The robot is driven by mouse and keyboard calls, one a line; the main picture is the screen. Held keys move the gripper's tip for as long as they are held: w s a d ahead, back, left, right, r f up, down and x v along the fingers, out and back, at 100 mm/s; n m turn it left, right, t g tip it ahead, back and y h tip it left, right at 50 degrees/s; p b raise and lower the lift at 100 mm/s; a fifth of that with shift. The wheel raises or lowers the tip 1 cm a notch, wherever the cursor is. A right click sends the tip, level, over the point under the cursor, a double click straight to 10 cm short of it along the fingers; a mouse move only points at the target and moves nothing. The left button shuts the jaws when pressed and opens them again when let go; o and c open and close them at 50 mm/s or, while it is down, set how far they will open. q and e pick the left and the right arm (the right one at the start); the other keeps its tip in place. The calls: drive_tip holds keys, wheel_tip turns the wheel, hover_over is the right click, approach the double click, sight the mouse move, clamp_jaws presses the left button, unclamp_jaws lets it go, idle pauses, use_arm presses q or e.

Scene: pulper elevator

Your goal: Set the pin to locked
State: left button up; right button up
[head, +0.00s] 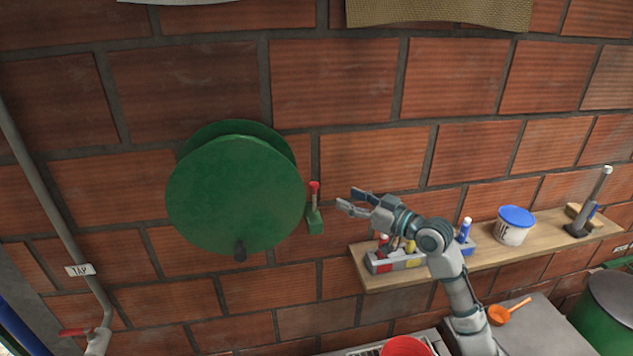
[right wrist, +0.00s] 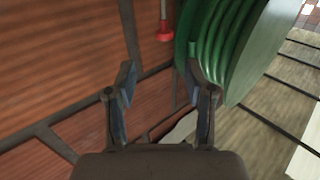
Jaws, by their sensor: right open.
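The pin (head: 314,192) has a red top and stands upright in a small green bracket (head: 314,220) at the right edge of the green reel (head: 235,195) on the brick wall. In the right wrist view the red part of the pin (right wrist: 164,32) shows at the top, beyond and between the fingers, with the ribbed green reel (right wrist: 225,45) to its right. My right gripper (head: 348,201) is open and empty, just right of the pin and apart from it. Its two fingers also show in the right wrist view (right wrist: 165,85). My left gripper is out of view.
A pipe tagged TAP (head: 80,270) runs at left.

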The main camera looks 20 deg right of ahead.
sight(315, 183)
drive_tip(key=x, duration=0.3)
drive_tip(key=p+x, duration=0.1)
drive_tip(key=x, duration=0.3)
drive_tip(key=p+x, duration=0.1)
drive_tip(key=x, duration=0.3)
drive_tip(key=shift+s+a+r, duration=0.15)
drive_tip(key=shift+s+a, duration=0.05)
drive_tip(key=shift+a, duration=0.15)
drive_tip(key=shift+w+a, duration=0.1)
drive_tip(key=shift+w, duration=0.35)
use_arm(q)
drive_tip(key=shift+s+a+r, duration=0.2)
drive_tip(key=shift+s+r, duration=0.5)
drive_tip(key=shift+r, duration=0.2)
use_arm(e)
drive_tip(key=shift+d, duration=0.2)
